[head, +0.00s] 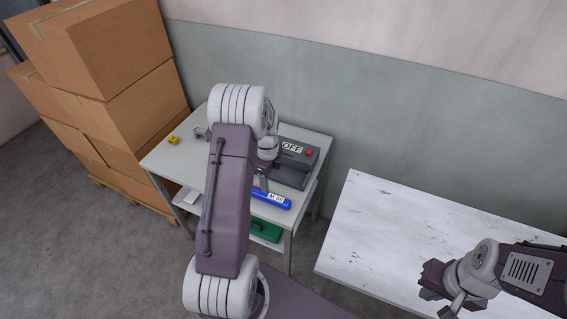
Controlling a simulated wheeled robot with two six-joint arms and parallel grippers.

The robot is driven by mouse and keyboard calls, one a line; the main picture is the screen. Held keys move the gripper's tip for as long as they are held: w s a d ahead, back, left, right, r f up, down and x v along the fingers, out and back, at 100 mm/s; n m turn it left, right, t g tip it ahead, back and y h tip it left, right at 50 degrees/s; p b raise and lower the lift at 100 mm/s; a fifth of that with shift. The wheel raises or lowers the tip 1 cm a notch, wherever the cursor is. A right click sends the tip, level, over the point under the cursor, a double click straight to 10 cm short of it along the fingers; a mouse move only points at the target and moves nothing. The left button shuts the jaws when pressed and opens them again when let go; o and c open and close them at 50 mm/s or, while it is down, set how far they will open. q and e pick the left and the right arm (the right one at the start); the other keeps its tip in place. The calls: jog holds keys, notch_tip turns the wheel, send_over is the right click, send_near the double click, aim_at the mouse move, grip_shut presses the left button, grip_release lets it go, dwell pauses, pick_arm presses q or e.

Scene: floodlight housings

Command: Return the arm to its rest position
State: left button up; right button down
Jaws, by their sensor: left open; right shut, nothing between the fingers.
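My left arm reaches up from the bottom over the small grey workbench (205,178). Its forearm hides part of the bench top. My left gripper (262,186) points down over the bench, just behind a blue bar-shaped case (254,199) with a white label. Its fingers are mostly hidden by the arm; it appears open, and I cannot tell whether it touches the case. My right gripper (443,290) is shut and empty, over the near part of the white table (390,225) at the right.
A grey device (291,172) with an "OFF" display and a red button (309,153) stands at the bench's back right. A small yellow part (173,141) lies at its left. A green case (266,230) is on the lower shelf. Cardboard boxes (130,110) are stacked at left. The white table is clear.

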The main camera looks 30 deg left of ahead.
pick_arm(q)
jog(key=d+r+m+t, duration=0.1)
jog(key=d+r+t, duration=0.1)
jog(key=d+r, duration=0.85)
jog(key=s+d+f+n, duration=0.1)
jog(key=s+d+n, duration=0.2)
jog(key=s+n, duration=0.4)
jog(key=s+d+f+n, duration=0.1)
jog(key=s+d+n, duration=0.2)
jog(key=s+n, duration=0.4)
jog(key=n, duration=0.4)
jog(key=shift+s+f+g, duration=0.2)
jog(key=shift+f+g, duration=0.15)
jog(key=shift+g, duration=0.05)
jog(key=shift+a, duration=0.15)
